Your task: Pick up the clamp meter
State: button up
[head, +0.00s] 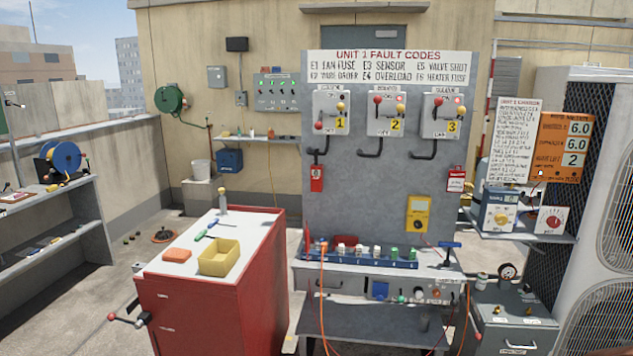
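I cannot pick out the clamp meter for certain in the head view. A yellow meter-like box (418,214) with a dark face is fixed low on the right of the grey fault-code board (350,200). I see no clamp jaws on it at this size. A small red item (321,245) sits at the left end of the bench strip, with an orange cable running down from it; its shape is too small to tell. My gripper is not in view.
A red cabinet (225,305) stands front left, with a yellow tray (219,257), an orange block (177,254) and screwdrivers on top. A grey workbench (385,285) fronts the board. Shelves (60,245) stand left; condensers (605,230) stand right. Open floor shows between shelves and cabinet.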

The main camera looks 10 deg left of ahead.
aim_at(316, 170)
jog(key=z, duration=0.2)
jog(key=k, duration=0.25)
jog(key=u, duration=1.45)
jog(key=i, duration=0.75)
jog(key=u, duration=0.6)
jog(key=i, duration=0.9)
jog(key=z, duration=0.2)
